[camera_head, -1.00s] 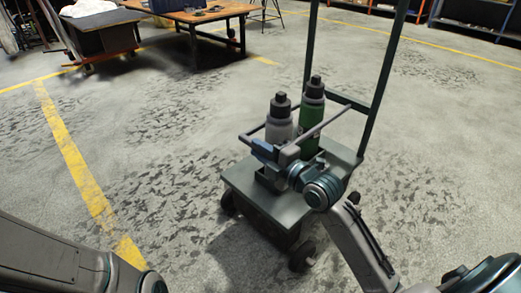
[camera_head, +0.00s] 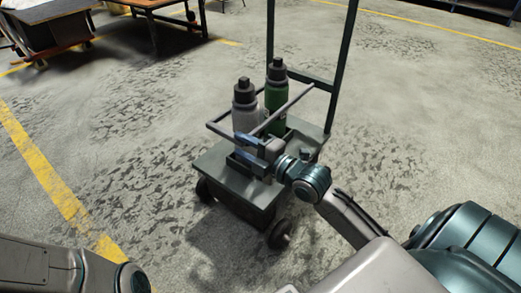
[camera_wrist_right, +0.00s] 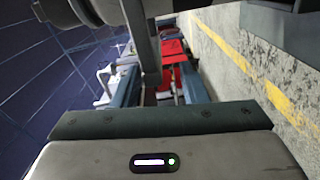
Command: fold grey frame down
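The grey frame (camera_head: 290,108) is a thin U-shaped bar. It stands raised above the deck of a dark cart (camera_head: 212,160), around a grey bottle (camera_head: 244,112) and a green bottle (camera_head: 276,95). My right gripper (camera_head: 241,149) is at the frame's near side, in front of the grey bottle. Its two blue fingers are apart. In the right wrist view, a grey bar (camera_wrist_right: 148,50) runs between the spread fingers (camera_wrist_right: 160,88), closer to the left one; whether it touches is unclear. My left gripper is out of view; only my left arm shows, at the lower left.
The cart has a tall dark upright handle (camera_head: 345,60) at its back right and black wheels (camera_head: 280,234). Open concrete floor with yellow lines (camera_head: 50,175) surrounds it. Tables (camera_head: 160,8) stand far off at the upper left.

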